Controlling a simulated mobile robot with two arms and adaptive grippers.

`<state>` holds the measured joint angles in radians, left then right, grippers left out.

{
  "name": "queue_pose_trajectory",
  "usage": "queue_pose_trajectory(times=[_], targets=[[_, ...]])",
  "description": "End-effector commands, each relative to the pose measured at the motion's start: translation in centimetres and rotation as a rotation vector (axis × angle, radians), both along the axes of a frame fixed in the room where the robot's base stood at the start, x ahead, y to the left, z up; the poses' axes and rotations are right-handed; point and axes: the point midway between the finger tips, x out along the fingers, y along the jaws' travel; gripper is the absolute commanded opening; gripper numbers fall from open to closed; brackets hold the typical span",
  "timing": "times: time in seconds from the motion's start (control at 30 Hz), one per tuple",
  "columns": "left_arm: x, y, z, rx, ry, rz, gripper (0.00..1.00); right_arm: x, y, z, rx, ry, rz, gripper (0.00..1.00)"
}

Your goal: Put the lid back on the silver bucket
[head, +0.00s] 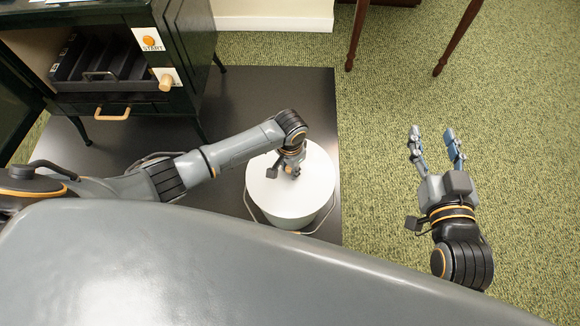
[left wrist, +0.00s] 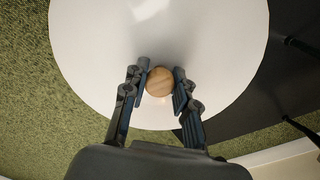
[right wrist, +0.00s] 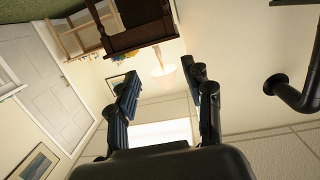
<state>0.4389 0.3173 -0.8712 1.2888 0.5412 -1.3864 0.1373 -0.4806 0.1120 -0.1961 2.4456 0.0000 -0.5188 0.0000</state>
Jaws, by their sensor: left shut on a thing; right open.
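The bucket (head: 292,220) stands on the dark floor mat, with its thin wire handle hanging around its side. The round white lid (head: 318,180) covers the bucket's top; I cannot tell whether it rests on the rim or is held just above it. My left gripper (head: 291,170) is over the lid. In the left wrist view my left gripper (left wrist: 159,88) is shut on the lid's round wooden knob (left wrist: 159,75), and the lid (left wrist: 90,50) hides the bucket. My right gripper (head: 436,140) is open and empty, over the carpet to the right of the bucket.
A dark green stove (head: 115,60) with an open front, a wooden handle and a START label stands on the dark mat (head: 270,90) at upper left. Dark wooden furniture legs (head: 357,35) are at the top. The green carpet (head: 520,130) on the right is clear.

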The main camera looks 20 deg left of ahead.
Motion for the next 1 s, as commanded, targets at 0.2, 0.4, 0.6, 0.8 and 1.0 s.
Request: queue_pose_trajectory(times=[0.2, 0.4, 0.6, 0.8, 1.0], targets=[[0.0, 0.0, 0.0, -0.001, -0.001, 0.0, 0.0, 0.0, 0.0, 0.0, 0.0, 0.0, 0.0, 0.51], [0.0, 0.0, 0.0, -0.001, -0.001, 0.0, 0.0, 0.0, 0.0, 0.0, 0.0, 0.0, 0.0, 0.51], [0.0, 0.0, 0.0, -0.001, -0.001, 0.0, 0.0, -0.1, 0.0, -0.3, -0.005, 0.02, 0.0, 0.51], [0.0, 0.0, 0.0, -0.001, -0.001, 0.0, 0.0, -0.3, -0.1, -0.8, -0.009, 0.043, -0.001, 0.51], [0.0, 0.0, 0.0, -0.001, -0.001, 0.0, 0.0, -0.4, -0.2, -1.2, -0.015, 0.066, -0.002, 0.51]])
